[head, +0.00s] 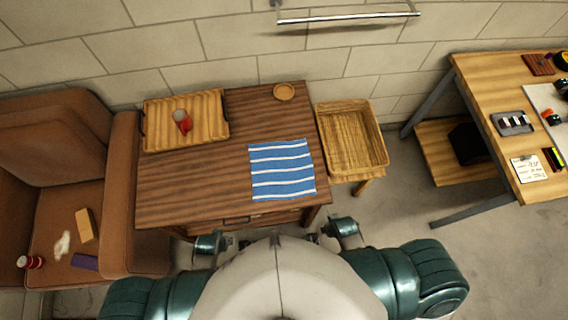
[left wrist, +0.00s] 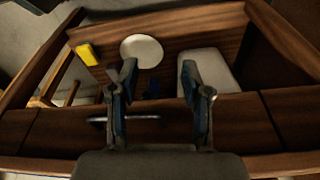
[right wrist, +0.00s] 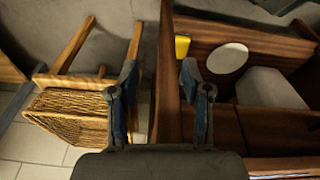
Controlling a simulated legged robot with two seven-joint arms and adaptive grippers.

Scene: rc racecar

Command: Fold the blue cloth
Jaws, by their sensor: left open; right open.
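The blue cloth (head: 282,171) with white stripes lies flat and spread out on the right front part of the dark wooden table (head: 190,185). My left gripper (head: 228,243) is below the table's front edge, left of the cloth, open and empty. It also shows open in the left wrist view (left wrist: 159,68). My right gripper (head: 327,229) is in front of the table's right corner, apart from the cloth. It is open and empty in the right wrist view (right wrist: 159,68). The cloth shows in neither wrist view.
A wooden tray (head: 208,105) with a red cup (head: 183,124) stands at the table's back left. A wicker basket (head: 350,140) stands right of the table. A brown armchair (head: 115,200) adjoins its left side.

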